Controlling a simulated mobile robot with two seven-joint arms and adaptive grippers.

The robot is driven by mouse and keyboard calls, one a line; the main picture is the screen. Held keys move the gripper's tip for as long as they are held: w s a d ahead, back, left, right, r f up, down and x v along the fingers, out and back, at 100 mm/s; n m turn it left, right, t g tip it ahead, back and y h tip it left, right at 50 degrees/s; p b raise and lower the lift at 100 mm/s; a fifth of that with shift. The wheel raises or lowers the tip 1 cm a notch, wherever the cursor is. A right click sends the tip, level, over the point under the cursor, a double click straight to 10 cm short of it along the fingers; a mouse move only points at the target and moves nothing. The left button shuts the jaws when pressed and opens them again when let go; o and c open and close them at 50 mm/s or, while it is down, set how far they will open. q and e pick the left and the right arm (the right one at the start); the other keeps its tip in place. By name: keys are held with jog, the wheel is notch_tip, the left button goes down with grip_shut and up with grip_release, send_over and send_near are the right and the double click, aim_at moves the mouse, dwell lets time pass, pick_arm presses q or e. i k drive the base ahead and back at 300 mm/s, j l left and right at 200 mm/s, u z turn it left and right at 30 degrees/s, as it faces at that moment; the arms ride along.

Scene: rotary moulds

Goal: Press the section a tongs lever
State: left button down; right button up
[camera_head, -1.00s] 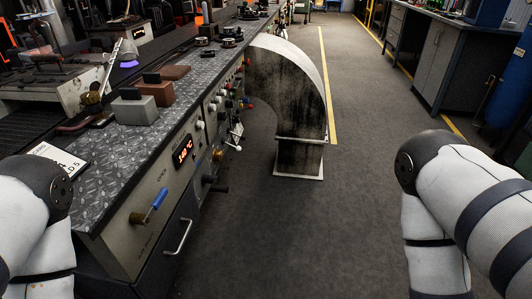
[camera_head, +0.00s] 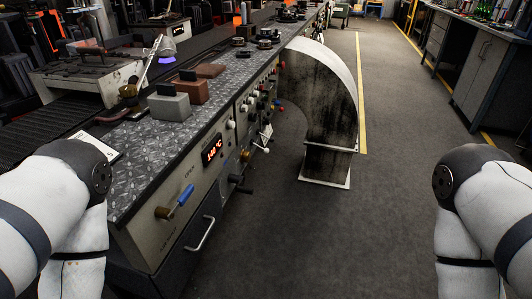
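A lever with a blue grip (camera_head: 182,196) and a brass base sticks out of the front panel of the machine (camera_head: 150,229), below and left of a red display (camera_head: 212,148). A black lever (camera_head: 240,184) sits lower on the panel, to the right of the display. I cannot tell from the labels which of these is the section A tongs lever. My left arm comes in at the left edge and my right arm at the right edge. Both grippers are out of the frame.
A metal worktop (camera_head: 145,155) carries grey and brown blocks (camera_head: 168,103). A drawer handle (camera_head: 200,233) juts out under the panel. A large curved duct (camera_head: 328,110) stands on the floor beyond. The floor (camera_head: 370,235) at centre right is clear.

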aim_at(266, 151)
jog(key=i+l, duration=0.3)
jog(key=i+l+u, duration=0.1)
jog(key=i+l, duration=0.15)
jog(key=l, duration=0.25)
jog(key=i+l, duration=0.3)
jog(key=l, duration=0.15)
jog(key=i+l+u, duration=0.1)
jog(key=i+l, duration=0.15)
jog(key=l, duration=0.15)
jog(key=i+l, duration=0.25)
jog(key=l, duration=0.2)
